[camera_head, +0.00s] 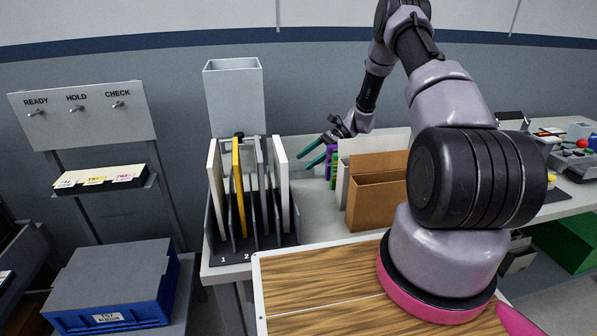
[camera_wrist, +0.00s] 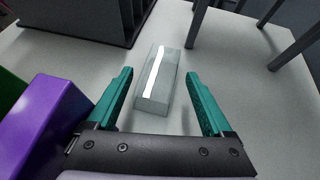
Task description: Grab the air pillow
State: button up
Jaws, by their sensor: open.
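The air pillow (camera_wrist: 162,88) looks like a pale, translucent grey block with a bright white strip along its top. In the wrist view it lies on the light tabletop, slightly tilted in the picture, between the two teal fingers. My gripper (camera_wrist: 159,74) is open around it, with a visible gap on both sides, and I see no contact. In the head view my gripper (camera_head: 315,157) is over the table between the slotted rack and the cardboard box. I cannot make out the pillow in that view.
A purple block (camera_wrist: 50,125) and a green one (camera_wrist: 10,92) are close on the left in the wrist view. The slotted rack (camera_head: 250,241) with upright panels stands left of my gripper in the head view. A brown box (camera_head: 377,203) stands to the right.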

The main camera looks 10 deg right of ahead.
aim_at(298, 170)
jog(key=x, duration=0.2)
jog(key=shift+a+f, duration=0.2)
jog(key=shift+a, duration=0.1)
jog(key=c, duration=1.1)
